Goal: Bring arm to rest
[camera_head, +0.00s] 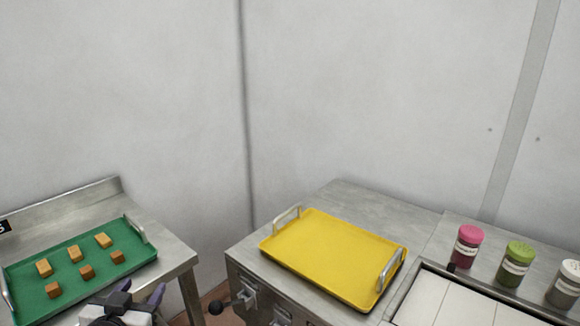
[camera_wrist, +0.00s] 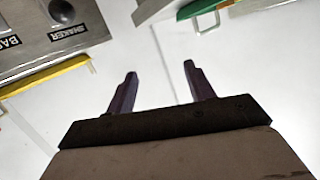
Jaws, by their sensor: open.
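My gripper (camera_head: 142,300) is at the bottom of the head view, in front of the right corner of the green tray's table. In the wrist view my gripper (camera_wrist: 160,82) has its two dark fingers spread apart, with nothing between them. A pale surface fills the view beyond the fingertips. Part of my gripper is cut off by the lower edge of the head view.
A green tray (camera_head: 88,258) with several brown blocks lies on the left steel table (camera_head: 172,262). An empty yellow tray (camera_head: 330,255) lies on the right steel counter (camera_head: 350,200). Pink (camera_head: 467,245), green (camera_head: 515,262) and white (camera_head: 565,283) jars stand farther right. A gap separates the tables.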

